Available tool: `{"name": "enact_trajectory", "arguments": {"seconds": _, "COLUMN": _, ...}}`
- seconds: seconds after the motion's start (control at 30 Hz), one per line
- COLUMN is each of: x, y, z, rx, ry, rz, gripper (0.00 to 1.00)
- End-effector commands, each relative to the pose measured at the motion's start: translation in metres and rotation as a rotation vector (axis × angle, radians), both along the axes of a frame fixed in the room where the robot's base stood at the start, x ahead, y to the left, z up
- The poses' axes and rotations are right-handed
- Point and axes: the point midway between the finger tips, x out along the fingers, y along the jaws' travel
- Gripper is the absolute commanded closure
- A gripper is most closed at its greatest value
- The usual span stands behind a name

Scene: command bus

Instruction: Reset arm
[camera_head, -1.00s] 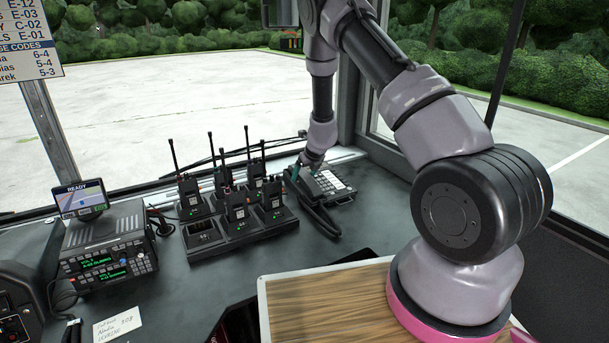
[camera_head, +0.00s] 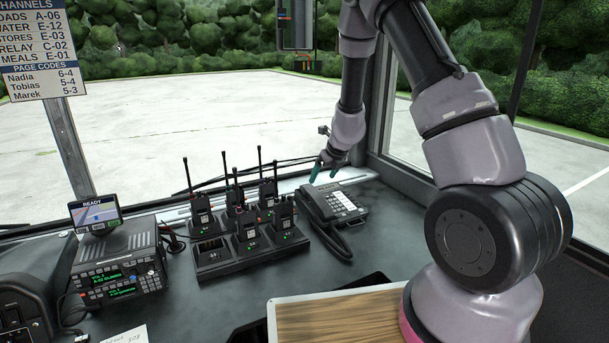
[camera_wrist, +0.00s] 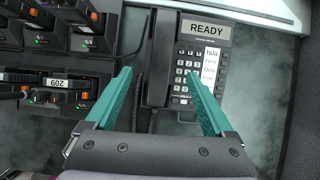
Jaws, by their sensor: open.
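My gripper (camera_head: 323,171) is raised above the back edge of the desk, over the black desk phone (camera_head: 334,203). In the wrist view, its two teal fingers (camera_wrist: 158,100) are spread apart with nothing between them. The phone also shows in the wrist view (camera_wrist: 182,70), beyond the fingertips, with its handset on the left, its keypad in the middle, and a READY display at its top. My arm comes down from the upper right in the head view.
A charger rack (camera_head: 210,262) with several handheld radios stands left of the phone, with one slot empty. A radio console (camera_head: 118,266) with a small READY screen (camera_head: 95,213) sits further left. A wooden board (camera_head: 335,325) lies at the front. The window frame stands close behind the phone.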

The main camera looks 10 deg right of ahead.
Motion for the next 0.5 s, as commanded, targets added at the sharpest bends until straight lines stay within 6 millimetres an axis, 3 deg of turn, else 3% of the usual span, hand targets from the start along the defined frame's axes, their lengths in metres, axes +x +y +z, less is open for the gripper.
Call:
{"name": "enact_trajectory", "arguments": {"seconds": 0.27, "x": -0.019, "y": 0.019, "z": 0.112, "rx": -0.058, "ry": -0.177, "rz": 0.364, "gripper": 0.13}}
{"name": "enact_trajectory", "arguments": {"seconds": 0.5, "x": -0.07, "y": 0.03, "z": 0.21, "rx": -0.199, "ry": -0.363, "rz": 0.762, "gripper": 0.13}}
